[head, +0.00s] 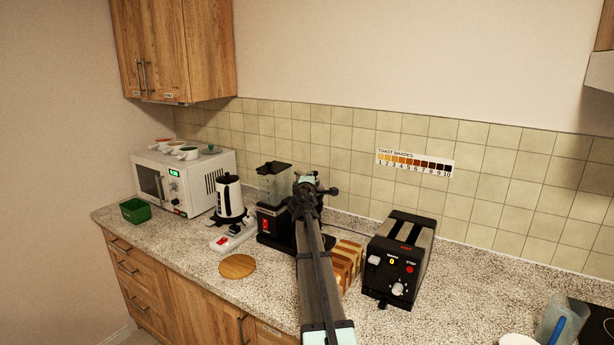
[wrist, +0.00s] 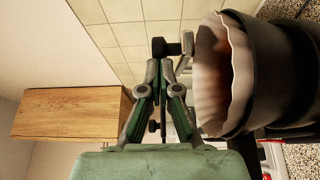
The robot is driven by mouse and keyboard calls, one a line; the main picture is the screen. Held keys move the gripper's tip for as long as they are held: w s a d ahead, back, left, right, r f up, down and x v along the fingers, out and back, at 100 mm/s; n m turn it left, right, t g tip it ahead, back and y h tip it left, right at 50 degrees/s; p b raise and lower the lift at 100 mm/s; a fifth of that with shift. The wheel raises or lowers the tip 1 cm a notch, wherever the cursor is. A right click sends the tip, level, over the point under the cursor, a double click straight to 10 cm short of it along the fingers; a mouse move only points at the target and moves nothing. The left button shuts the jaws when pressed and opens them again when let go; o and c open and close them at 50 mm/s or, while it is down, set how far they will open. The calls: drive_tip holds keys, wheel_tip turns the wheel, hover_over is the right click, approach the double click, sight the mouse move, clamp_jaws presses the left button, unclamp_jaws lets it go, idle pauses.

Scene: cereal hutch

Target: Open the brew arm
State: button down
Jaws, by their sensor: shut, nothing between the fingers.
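The coffee maker (head: 268,226) is black with a clear tank (head: 273,186) and a red switch, and stands at mid-counter in the head view. My arm hides its right side. In the wrist view, a dark round filter basket (wrist: 265,80) with a white paper filter (wrist: 212,75) is close on the right, its open mouth showing brown inside. My gripper (wrist: 166,64) is shut and empty beside the basket. A black knobbed piece (wrist: 172,46) shows at its fingertips, perhaps part of the brew arm. I cannot tell whether they touch.
A toaster (head: 402,258) stands right of my arm, with a striped wooden block (head: 347,262) between. A kettle (head: 229,198), power strip (head: 233,236), round wooden board (head: 237,266) and microwave (head: 185,178) are left. The tiled wall (head: 350,145) is close behind.

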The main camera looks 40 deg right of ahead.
drive_tip(key=d+p, duration=0.1)
drive_tip(key=d, duration=0.4)
drive_tip(key=shift+s+d, duration=0.1)
drive_tip(key=shift+d, duration=0.3)
drive_tip(key=shift+w+d, duration=0.3)
drive_tip(key=shift+d, duration=0.55)
drive_tip(key=shift+w+d, duration=0.25)
drive_tip(key=shift+d, duration=0.55)
